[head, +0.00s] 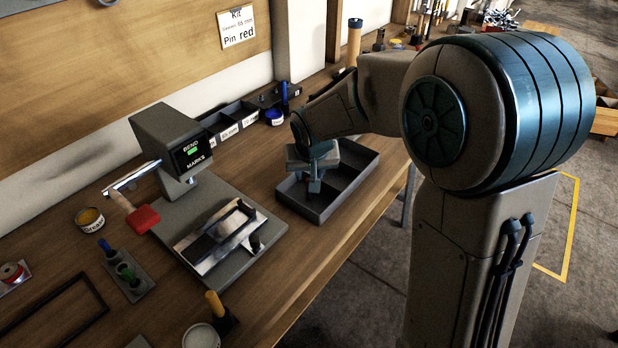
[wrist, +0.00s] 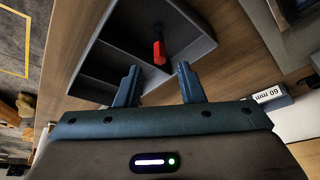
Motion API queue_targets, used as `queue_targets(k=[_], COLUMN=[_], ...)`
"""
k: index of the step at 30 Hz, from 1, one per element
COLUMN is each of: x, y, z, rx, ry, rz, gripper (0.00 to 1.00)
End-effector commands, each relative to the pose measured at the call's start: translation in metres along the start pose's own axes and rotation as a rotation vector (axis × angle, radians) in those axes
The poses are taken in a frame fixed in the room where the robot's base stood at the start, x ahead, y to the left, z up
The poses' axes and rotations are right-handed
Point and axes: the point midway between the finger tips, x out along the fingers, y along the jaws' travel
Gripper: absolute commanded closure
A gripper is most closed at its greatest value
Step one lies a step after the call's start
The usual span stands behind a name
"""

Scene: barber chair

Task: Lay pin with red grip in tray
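The dark grey divided tray (head: 352,189) sits on the wooden bench in the head view, and part of it shows in the wrist view (wrist: 196,54). The pin with red grip (wrist: 158,50) shows in the wrist view inside the tray's outline, its red end towards my gripper and its dark end away. It appears to lie in the tray's larger compartment. My gripper (wrist: 159,71) is open above the tray, its two fingers apart on either side of the pin's line and not touching it. In the head view my gripper (head: 314,184) and arm hide the pin.
Pins in a holder (head: 125,270) and a yellow-handled tool (head: 214,304) are nearer.

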Motion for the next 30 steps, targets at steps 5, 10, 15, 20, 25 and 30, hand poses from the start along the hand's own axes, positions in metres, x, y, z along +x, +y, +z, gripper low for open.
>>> queue_targets(k=[5, 10, 15, 20, 25, 30], x=[-0.036, -0.057, -0.064, -0.07, -0.096, -0.128], y=[0.0, 0.0, 0.0, 0.007, 0.047, 0.093], z=[0.0, 0.0, 0.001, 0.005, 0.04, 0.105], rx=[-0.001, -0.001, -0.001, 0.004, 0.031, 0.076], ry=[0.003, 0.001, -0.002, -0.004, -0.033, -0.087], rz=[0.0, 0.0, 0.001, 0.006, 0.041, 0.066], gripper=[0.65, 0.65, 0.65, 0.65, 0.65, 0.65])
